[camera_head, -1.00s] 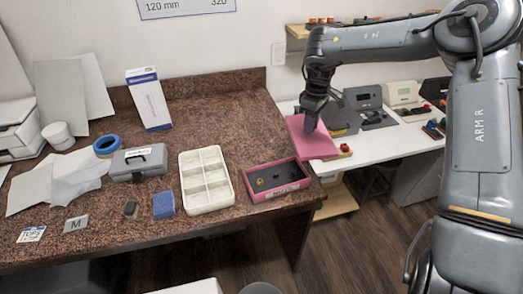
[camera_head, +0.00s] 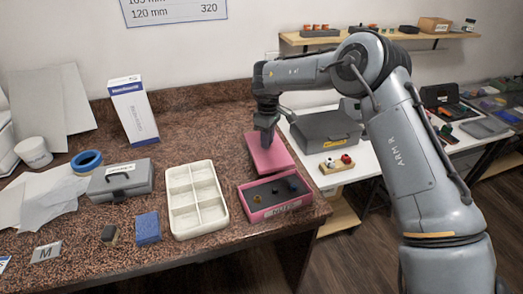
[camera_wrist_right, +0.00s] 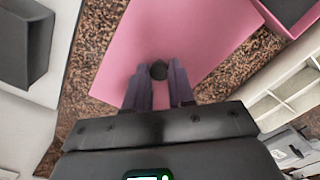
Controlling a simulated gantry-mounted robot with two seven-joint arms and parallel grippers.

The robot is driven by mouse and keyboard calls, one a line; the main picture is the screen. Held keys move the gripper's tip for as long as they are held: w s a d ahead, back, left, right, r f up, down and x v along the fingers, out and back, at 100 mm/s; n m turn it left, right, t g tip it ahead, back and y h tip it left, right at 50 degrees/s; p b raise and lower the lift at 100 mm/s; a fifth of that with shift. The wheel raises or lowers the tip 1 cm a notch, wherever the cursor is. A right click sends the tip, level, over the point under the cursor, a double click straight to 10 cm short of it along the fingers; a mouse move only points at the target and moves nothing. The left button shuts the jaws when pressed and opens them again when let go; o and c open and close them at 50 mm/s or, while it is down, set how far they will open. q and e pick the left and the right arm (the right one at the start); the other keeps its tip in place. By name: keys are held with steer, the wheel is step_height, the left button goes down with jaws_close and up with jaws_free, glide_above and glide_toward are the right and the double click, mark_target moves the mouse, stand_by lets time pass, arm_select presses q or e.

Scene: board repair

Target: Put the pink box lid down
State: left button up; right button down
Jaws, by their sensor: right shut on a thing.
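The pink box lid (camera_head: 272,158) is a flat pink panel over the right end of the granite counter, just behind the open pink box. My right gripper (camera_head: 266,133) is above it, shut on the lid's dark knob. In the right wrist view the knob (camera_wrist_right: 159,70) sits between the fingers, and the lid (camera_wrist_right: 185,40) fills the middle. I cannot tell if the lid touches the counter. The pink box (camera_head: 281,209) stands at the counter's front right with a dark inside and a few small parts. My left gripper is not in view.
A white compartment tray (camera_head: 197,235) stands left of the pink box. A grey case (camera_head: 121,180), a blue block (camera_head: 147,228) and blue tape (camera_head: 86,162) lie farther left. The counter (camera_head: 200,120) behind the tray is clear. A white table (camera_head: 372,158) adjoins on the right.

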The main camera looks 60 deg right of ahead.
steer(key=shift+w+f, duration=0.4)
steer(key=shift+w, duration=0.2)
steer(key=shift+w+f, duration=0.35)
steer(key=shift+w, duration=0.25)
steer(key=shift+f+b, duration=0.3)
steer(key=shift+f, duration=1.75)
steer(key=c, duration=1)
jaws_free()
steer(key=shift+o, duration=0.2)
